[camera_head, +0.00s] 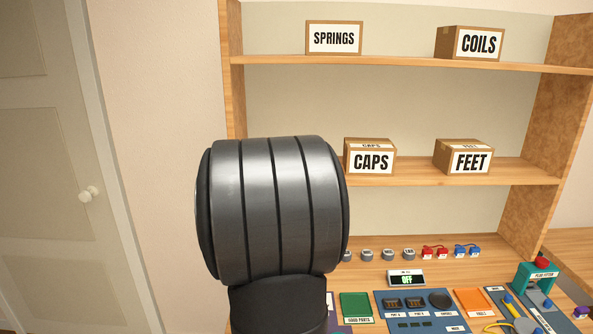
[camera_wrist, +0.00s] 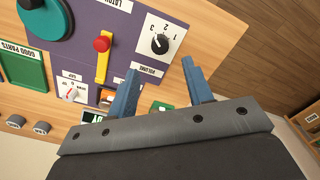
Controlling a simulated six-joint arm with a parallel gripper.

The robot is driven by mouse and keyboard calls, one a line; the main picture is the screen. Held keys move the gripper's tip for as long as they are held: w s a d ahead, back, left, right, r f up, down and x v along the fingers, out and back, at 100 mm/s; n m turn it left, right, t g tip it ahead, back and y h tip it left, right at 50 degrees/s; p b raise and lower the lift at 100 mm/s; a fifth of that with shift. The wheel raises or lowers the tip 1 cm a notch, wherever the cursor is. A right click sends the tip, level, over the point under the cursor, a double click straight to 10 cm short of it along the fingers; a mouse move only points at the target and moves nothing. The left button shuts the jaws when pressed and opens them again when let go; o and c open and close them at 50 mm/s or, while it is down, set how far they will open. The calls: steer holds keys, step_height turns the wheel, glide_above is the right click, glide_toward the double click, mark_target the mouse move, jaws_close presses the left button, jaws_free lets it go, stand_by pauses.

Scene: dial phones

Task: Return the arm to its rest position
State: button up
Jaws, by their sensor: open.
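My gripper (camera_wrist: 160,92) shows in the wrist view with its two blue fingers spread apart and nothing between them. It hangs above the wooden worktop, beside a purple panel (camera_wrist: 125,28). A black dial knob (camera_wrist: 159,43) on a white plate stands beyond the fingertips, apart from them. In the head view a large dark grey joint of my arm fills the middle and hides part of the worktop and shelf. The gripper itself is not visible there.
A red-knobbed yellow lever (camera_wrist: 103,62) and a teal round part (camera_wrist: 45,18) sit on the panel. A green tray (camera_head: 356,306), an orange tray (camera_head: 474,301) and a teal press (camera_head: 537,276) stand on the worktop. Shelves hold labelled boxes, including CAPS (camera_head: 370,158) and FEET (camera_head: 464,158).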

step_height(320, 180, down, 7)
steer(key=shift+s+f, duration=0.1)
steer(key=shift+f, duration=0.15)
steer(key=m, duration=0.9)
steer(key=shift+m, duration=0.4)
steer(key=shift+r, duration=0.6)
steer(key=shift+c, duration=0.5)
